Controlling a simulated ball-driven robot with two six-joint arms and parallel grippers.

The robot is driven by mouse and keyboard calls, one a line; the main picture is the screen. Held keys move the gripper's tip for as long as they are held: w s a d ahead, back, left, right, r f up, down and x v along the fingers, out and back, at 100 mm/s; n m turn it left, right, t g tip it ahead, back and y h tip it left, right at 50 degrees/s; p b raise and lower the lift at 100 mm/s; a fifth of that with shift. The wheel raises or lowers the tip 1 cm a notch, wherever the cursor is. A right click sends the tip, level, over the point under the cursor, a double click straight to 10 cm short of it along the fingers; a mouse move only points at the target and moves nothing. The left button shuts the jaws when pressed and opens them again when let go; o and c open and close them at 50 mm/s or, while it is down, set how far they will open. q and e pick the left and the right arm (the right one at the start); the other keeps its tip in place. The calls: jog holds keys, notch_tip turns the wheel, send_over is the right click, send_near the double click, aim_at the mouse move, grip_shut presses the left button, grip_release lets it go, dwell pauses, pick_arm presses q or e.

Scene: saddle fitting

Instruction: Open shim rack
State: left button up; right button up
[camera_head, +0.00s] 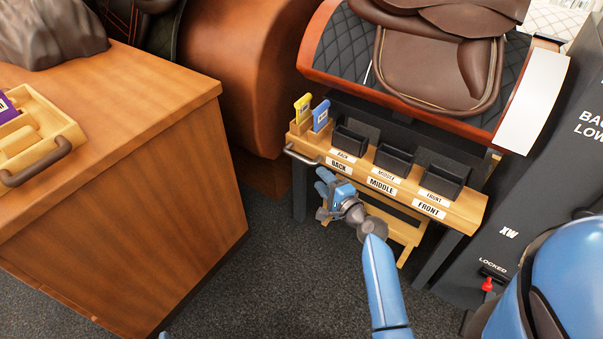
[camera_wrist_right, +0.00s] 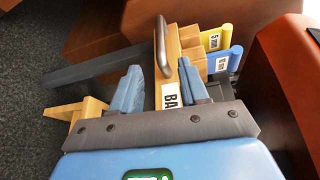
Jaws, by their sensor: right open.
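The wooden shim rack (camera_head: 405,187) sits under the saddle, with BACK, MIDDLE and FRONT labels along its front. A grey bar handle (camera_head: 302,155) is at its left end; the handle also shows in the right wrist view (camera_wrist_right: 161,48). A yellow shim (camera_head: 302,108) and a blue shim (camera_head: 320,115) stand upright in the rack's left end. My right gripper (camera_head: 322,182) is open and empty, just below and right of the handle. In the wrist view the handle lies ahead, between the lines of the two fingers; I see no grip on it. My left gripper is not shown.
Three black bins (camera_head: 394,159) stand on the rack. A brown saddle (camera_head: 430,65) rests on a quilted stand above it. A wooden cabinet (camera_head: 125,185) at left carries a tray with a handle (camera_head: 42,162). A dark panel with a red lever (camera_head: 488,284) is at right. Carpet between is clear.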

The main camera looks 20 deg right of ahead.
aim_at(301, 157)
pick_arm(q)
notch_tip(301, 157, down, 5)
jog(key=b, duration=0.4)
pick_arm(e)
jog(key=shift+y, duration=0.3)
jog(key=x, duration=1.2)
jog(key=shift+d+f, duration=0.1)
jog(key=shift+d, duration=0.05)
jog(key=shift+c, duration=0.2)
grip_shut()
